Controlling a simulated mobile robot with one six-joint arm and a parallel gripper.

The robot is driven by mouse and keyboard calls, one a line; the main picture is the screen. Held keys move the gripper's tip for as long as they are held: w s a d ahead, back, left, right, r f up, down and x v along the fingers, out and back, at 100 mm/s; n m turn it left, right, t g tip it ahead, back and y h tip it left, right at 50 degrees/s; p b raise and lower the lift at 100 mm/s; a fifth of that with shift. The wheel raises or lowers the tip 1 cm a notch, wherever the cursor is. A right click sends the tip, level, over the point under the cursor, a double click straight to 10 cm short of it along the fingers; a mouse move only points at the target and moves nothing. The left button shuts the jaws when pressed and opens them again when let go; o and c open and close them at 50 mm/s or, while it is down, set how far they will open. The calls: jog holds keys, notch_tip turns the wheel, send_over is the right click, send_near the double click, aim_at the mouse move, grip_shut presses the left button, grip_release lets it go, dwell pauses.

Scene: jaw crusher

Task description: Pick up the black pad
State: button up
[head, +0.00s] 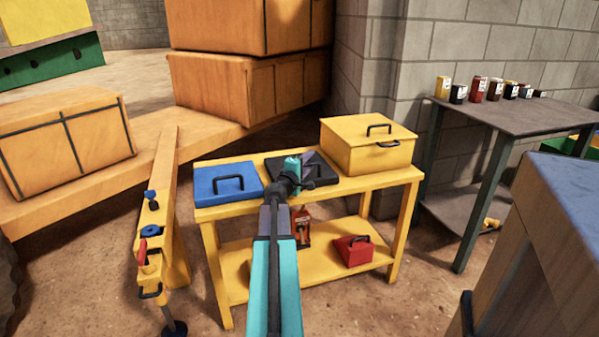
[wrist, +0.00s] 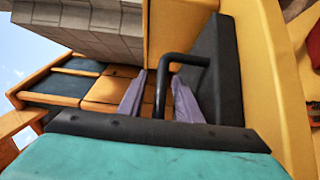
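The black pad (head: 327,171) lies on the yellow table between a blue pad and a yellow box. My gripper (head: 312,160) is over it in the head view and hides part of it. In the wrist view, the black pad (wrist: 222,75) has a dark bent handle (wrist: 162,85) standing out from it. My gripper (wrist: 158,98) shows there as two purple-grey fingers, spread apart. The handle's bar lies between the fingers in the picture, with gaps on both sides. Whether the fingers reach around it in depth is hard to tell.
The yellow table (head: 310,199) also holds the blue pad (head: 226,184) and the yellow box (head: 368,147). A red box (head: 352,250) sits on its lower shelf. A yellow beam stand (head: 165,225) is at the left. A grey table (head: 520,112) with several small cans stands right.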

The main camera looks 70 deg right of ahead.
jog(key=shift+c, duration=0.4)
grip_shut()
dwell(0.9)
jog(key=shift+r, duration=0.1)
